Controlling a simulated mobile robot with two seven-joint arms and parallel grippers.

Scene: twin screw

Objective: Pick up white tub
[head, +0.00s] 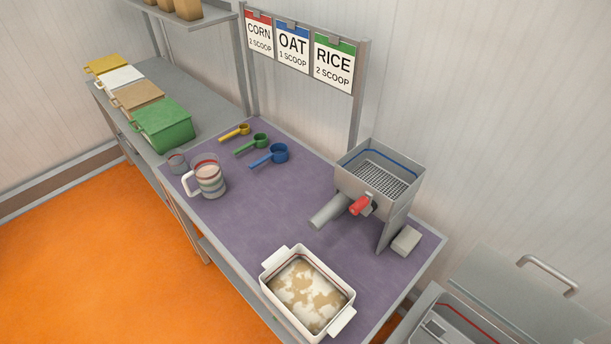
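A white tub (341,322) with a grip tab at each of two opposite ends stands upright on the near part of the purple-topped table (250,228). It is open at the top and holds a patchy white and tan material. A second white container (120,78) stands on the grey side bench at the left, between a yellow and a tan one. Neither of my grippers is in view, and nothing touches the near tub.
A metal hopper (350,184) with a red handle and a spout stands behind the tub, beside a grey block (406,240). A striped jug (210,181), a small cup and three scoops are farther back.

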